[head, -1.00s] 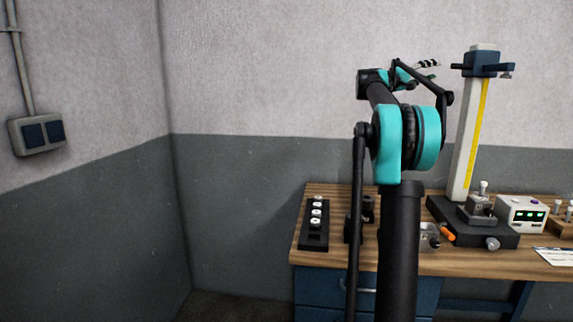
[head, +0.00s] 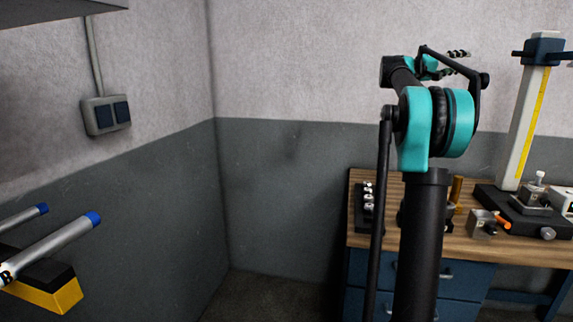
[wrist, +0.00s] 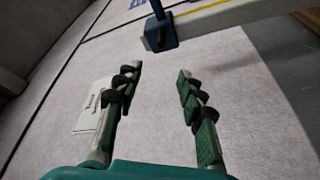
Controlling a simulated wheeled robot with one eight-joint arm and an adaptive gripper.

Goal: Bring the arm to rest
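My gripper (wrist: 160,80) is open and empty in the wrist view, its two fingers wide apart with the pale wall behind them. In the head view my gripper (head: 458,62) is small, at the end of my raised, folded arm, above the level of the workbench. It is clear of the things on the bench.
A wooden-topped workbench (head: 480,250) with blue drawers stands at the right. On it are a height gauge (head: 527,115), a dark rack with white-topped pieces (head: 364,220) and a small metal block (head: 481,224). Metal bars with blue ends (head: 60,243) lie at the lower left.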

